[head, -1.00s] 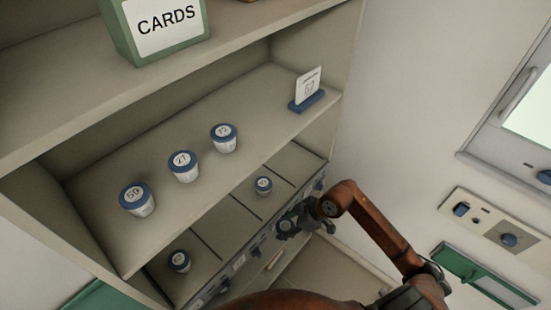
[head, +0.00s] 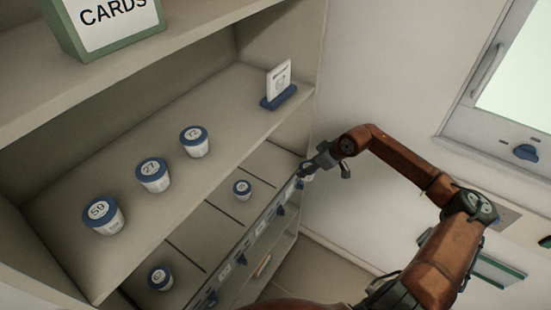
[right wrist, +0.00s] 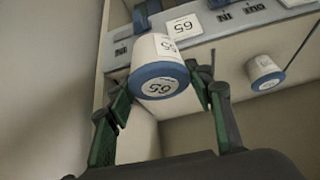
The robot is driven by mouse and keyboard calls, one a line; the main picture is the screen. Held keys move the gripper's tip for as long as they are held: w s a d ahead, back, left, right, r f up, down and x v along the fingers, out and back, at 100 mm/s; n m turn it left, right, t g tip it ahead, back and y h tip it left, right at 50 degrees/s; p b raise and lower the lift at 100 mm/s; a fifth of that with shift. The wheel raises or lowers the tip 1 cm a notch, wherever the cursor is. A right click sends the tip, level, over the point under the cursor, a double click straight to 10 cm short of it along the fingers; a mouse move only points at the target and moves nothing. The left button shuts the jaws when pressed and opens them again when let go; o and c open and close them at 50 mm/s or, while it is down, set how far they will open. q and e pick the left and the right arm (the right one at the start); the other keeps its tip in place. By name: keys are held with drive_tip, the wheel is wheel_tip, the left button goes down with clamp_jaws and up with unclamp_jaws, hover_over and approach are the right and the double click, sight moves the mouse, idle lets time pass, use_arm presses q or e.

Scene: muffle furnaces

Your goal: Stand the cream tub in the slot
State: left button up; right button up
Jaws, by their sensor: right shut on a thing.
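My right gripper (head: 326,168) is at the far right end of the lower shelf's front edge. In the right wrist view, its green-padded fingers (right wrist: 160,95) are shut around a cream-white tub (right wrist: 158,68) with a blue lid. The lid number looks like 65 there, though that view may be upside down. The held tub is small and partly hidden by the gripper in the head view. The lower shelf (head: 205,232) is split into slots by thin dark dividers. A front-strip label (right wrist: 183,27) with a matching number shows just behind the tub. My left gripper is not in view.
One small tub (head: 242,188) and another (head: 160,278) stand in lower slots. Several blue-lidded tubs, such as the 27 tub (head: 154,174), stand on the shelf above, with a blue card holder (head: 278,97). Blue clips (head: 241,258) line the lower front strip.

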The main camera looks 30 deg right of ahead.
drive_tip(key=w+a, duration=0.1)
drive_tip(key=w, duration=0.3)
drive_tip(key=w+a, duration=0.2)
drive_tip(key=w, duration=0.3)
drive_tip(key=w+a+b, duration=0.1)
drive_tip(key=w, duration=0.4)
drive_tip(key=shift+a, duration=0.35)
drive_tip(key=shift+w+f+b, duration=0.1)
drive_tip(key=shift+f+b, duration=0.25)
drive_tip(key=shift+f, duration=1.5)
drive_tip(key=o, duration=1.3)
drive_tip(key=shift+f, duration=0.1)
drive_tip(key=shift+c, duration=0.2)
drive_tip(key=p+v, duration=0.1)
drive_tip(key=v, duration=1.1)
